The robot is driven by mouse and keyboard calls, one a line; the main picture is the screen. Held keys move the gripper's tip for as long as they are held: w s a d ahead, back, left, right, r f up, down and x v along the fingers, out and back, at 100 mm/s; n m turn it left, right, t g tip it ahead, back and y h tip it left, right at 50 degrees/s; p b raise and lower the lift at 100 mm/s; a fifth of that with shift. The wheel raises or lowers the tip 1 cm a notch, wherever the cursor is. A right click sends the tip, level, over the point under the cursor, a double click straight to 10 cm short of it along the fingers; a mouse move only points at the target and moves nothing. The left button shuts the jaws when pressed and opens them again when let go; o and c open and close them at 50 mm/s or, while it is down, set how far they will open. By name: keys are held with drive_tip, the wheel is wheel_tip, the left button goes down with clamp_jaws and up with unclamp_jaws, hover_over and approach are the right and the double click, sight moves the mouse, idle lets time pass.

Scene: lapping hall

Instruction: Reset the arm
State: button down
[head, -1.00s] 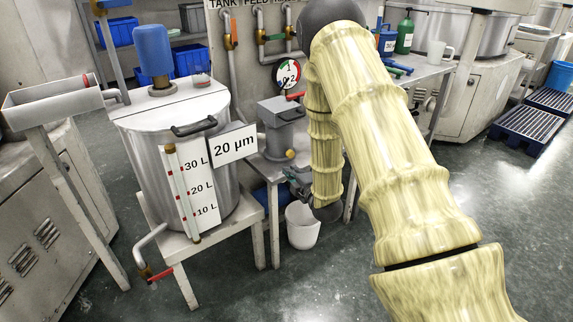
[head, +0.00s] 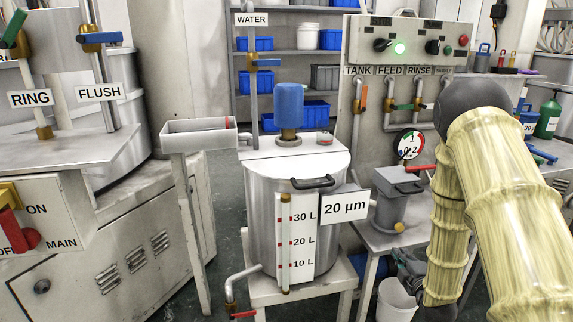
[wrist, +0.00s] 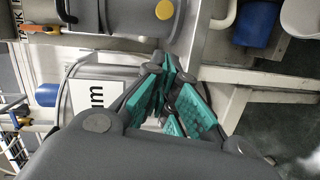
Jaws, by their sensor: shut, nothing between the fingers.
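My arm, in a pale yellow sleeve, hangs bent at the right of the head view. In the wrist view my gripper (wrist: 172,92) shows its teal finger pads drawn together, with nothing held. The fingers are in front of the bench area by the white "20 µm" sign (wrist: 98,95), which looks turned on its side there. In the head view the same sign (head: 345,205) is at the steel tank (head: 262,225).
The tank with its blue motor (head: 289,106) stands on a low stand left of my arm. A grey box (head: 397,205) with a handle sits on a small table close to the forearm. A white bucket (head: 397,300) is below. Valve panel (head: 410,45) behind; machine cabinet (head: 110,250) at left.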

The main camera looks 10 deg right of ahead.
drive_tip(key=s+a+f+m+g, duration=0.4)
drive_tip(key=s+a+f, duration=0.2)
drive_tip(key=s+f, duration=0.25)
drive_tip(key=s+a+f+m+g+y, duration=0.1)
drive_tip(key=s+a+f+m+g, duration=0.3)
drive_tip(key=s+f, duration=0.45)
drive_tip(key=s+a+f+m+g, duration=0.3)
drive_tip(key=s+a+f, duration=0.4)
drive_tip(key=s+f, duration=0.15)
drive_tip(key=s+a+f+m+g+y, duration=0.1)
drive_tip(key=s+a+m+g, duration=0.15)
drive_tip(key=s, duration=0.65)
drive_tip(key=s+a+f+m+g, duration=0.1)
drive_tip(key=s+a+m+g, duration=0.2)
drive_tip(key=s, duration=0.6)
wheel_tip(320, 180, up, 20)
drive_tip(key=p, duration=1.9)
drive_tip(key=shift+w+a+f+n+p, duration=0.25)
drive_tip(key=shift+w+n+p, duration=0.15)
drive_tip(key=shift+w+n, duration=0.05)
